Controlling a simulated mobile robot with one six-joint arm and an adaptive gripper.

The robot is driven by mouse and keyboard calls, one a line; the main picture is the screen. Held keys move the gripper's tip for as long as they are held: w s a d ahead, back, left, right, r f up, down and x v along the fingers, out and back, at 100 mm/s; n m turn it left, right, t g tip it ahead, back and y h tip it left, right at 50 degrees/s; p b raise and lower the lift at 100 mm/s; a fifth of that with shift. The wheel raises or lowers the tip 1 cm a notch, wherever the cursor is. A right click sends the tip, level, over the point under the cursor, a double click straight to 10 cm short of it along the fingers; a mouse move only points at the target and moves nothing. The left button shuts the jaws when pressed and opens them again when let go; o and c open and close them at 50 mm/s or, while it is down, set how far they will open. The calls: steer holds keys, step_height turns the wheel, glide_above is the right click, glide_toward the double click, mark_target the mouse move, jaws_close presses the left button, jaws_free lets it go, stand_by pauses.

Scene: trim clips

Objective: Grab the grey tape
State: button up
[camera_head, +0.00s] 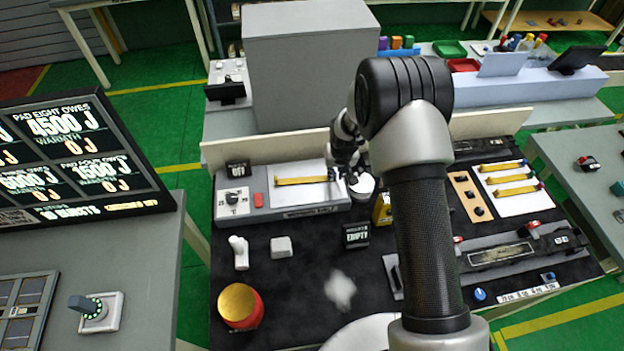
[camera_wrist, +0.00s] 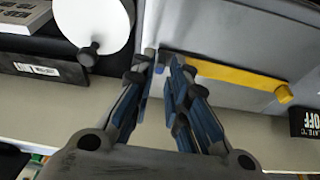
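I cannot make out a roll of grey tape in either view. A yellow strip (camera_head: 304,180) lies on the light grey panel at the back left of the dark bench. In the wrist view the yellow strip (camera_wrist: 235,76) has a small grey-blue end piece (camera_wrist: 163,58). My gripper (camera_wrist: 162,70) is over the panel at that end, with a narrow gap between its fingertips. The fingers partly hide the end piece, and I cannot tell whether they touch it. In the head view my gripper (camera_head: 345,172) is small and partly hidden by my arm.
A light grey block (camera_head: 281,247), a white fitting (camera_head: 239,252) and a red can with a gold top (camera_head: 240,305) stand at the bench's front left. A panel with several yellow strips (camera_head: 513,189) lies at right. A large grey box (camera_head: 310,65) stands behind.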

steer(key=shift+x, duration=1.2)
jaws_close()
steer(key=shift+r, duration=0.1)
